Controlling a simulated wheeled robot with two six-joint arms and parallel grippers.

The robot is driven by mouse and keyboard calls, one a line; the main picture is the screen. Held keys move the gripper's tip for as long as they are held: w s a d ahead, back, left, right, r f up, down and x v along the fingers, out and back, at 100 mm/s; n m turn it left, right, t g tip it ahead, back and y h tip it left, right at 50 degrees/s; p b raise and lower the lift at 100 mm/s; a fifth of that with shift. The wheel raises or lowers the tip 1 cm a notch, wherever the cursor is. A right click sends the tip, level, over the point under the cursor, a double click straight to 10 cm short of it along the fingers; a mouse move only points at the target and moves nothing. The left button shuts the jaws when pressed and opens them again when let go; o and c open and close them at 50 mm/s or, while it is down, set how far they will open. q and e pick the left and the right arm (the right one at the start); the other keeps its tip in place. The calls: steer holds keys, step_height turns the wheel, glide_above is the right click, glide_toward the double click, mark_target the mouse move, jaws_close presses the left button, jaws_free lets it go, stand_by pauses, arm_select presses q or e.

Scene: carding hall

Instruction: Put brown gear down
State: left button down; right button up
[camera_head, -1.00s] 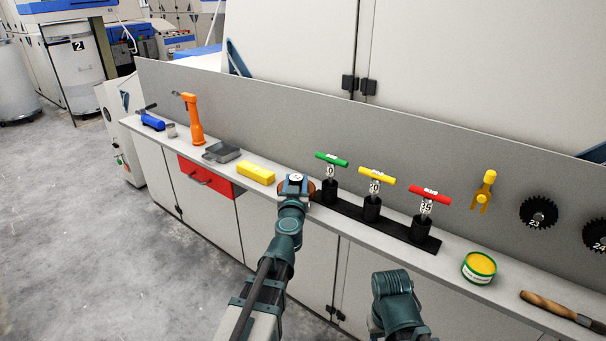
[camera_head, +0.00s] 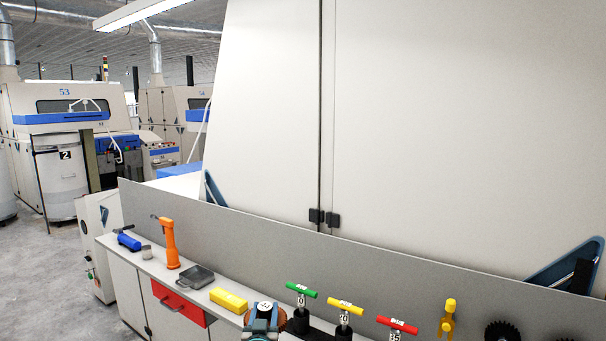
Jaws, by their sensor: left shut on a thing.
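The brown gear (camera_head: 281,316) shows at the bottom of the head view, over the narrow bench shelf. It is partly hidden by my left gripper (camera_head: 264,316), which is shut on it. A white label with dark marks shows on top between the fingers. I cannot tell whether the gear touches the shelf. My right gripper is out of the view.
A yellow block (camera_head: 229,300) lies left of the gear. The green (camera_head: 302,289), yellow (camera_head: 345,306) and red (camera_head: 398,325) T-handled tools stand to its right. A grey tray (camera_head: 195,277), an orange tool (camera_head: 168,243) and a blue tool (camera_head: 128,239) are further left.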

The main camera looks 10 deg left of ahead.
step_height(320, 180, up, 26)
steer(key=p, duration=2.3)
steer(key=shift+p, duration=0.3)
